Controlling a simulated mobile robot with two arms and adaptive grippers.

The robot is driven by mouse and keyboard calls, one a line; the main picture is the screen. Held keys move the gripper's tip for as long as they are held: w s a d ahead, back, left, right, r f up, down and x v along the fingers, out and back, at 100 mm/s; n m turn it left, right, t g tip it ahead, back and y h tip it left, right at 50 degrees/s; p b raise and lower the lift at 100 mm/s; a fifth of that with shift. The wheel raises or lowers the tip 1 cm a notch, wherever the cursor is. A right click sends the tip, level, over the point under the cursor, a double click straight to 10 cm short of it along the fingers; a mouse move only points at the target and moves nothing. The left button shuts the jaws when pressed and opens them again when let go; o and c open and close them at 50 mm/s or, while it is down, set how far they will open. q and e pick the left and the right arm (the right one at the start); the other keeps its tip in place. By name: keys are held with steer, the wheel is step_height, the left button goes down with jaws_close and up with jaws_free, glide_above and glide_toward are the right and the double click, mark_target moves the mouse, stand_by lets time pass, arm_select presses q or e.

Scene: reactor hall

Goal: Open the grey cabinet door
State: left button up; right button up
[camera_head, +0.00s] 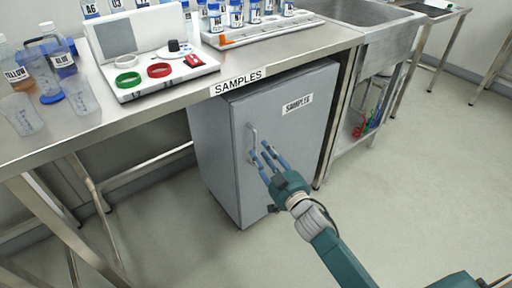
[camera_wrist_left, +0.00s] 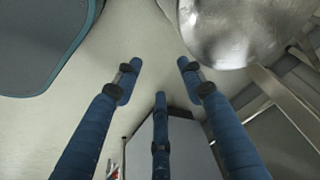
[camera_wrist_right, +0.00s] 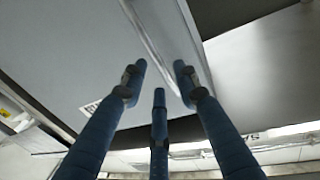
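The grey cabinet (camera_head: 213,160) stands under the steel table. Its door (camera_head: 300,135) looks closed and bears a SAMPLES label (camera_head: 297,104). An upright bar handle (camera_head: 251,142) is near the door's left edge. My right gripper (camera_head: 267,154) is in front of the door, its open blue fingers close to the lower part of the handle; I cannot tell whether they touch it. In the right wrist view the fingers (camera_wrist_right: 160,82) are spread, with the grey door surface (camera_wrist_right: 60,50) beyond them. My left gripper (camera_wrist_left: 160,78) shows only in its wrist view, open and empty.
The steel table (camera_head: 150,108) carries cups, bottles, a white tray with rings (camera_head: 160,71) and a rack of vials (camera_head: 237,18). A steel sink stand (camera_head: 385,45) is right of the cabinet. The floor (camera_head: 420,180) in front and to the right is clear.

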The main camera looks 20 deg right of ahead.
steer(key=w, duration=0.5)
steer(key=shift+a+b, duration=0.35)
steer(key=shift+a, duration=0.05)
arm_select(q)
steer(key=v, duration=0.3)
steer(key=shift+w+r, duration=0.1)
steer(key=shift+w, duration=0.05)
arm_select(e)
jaws_close()
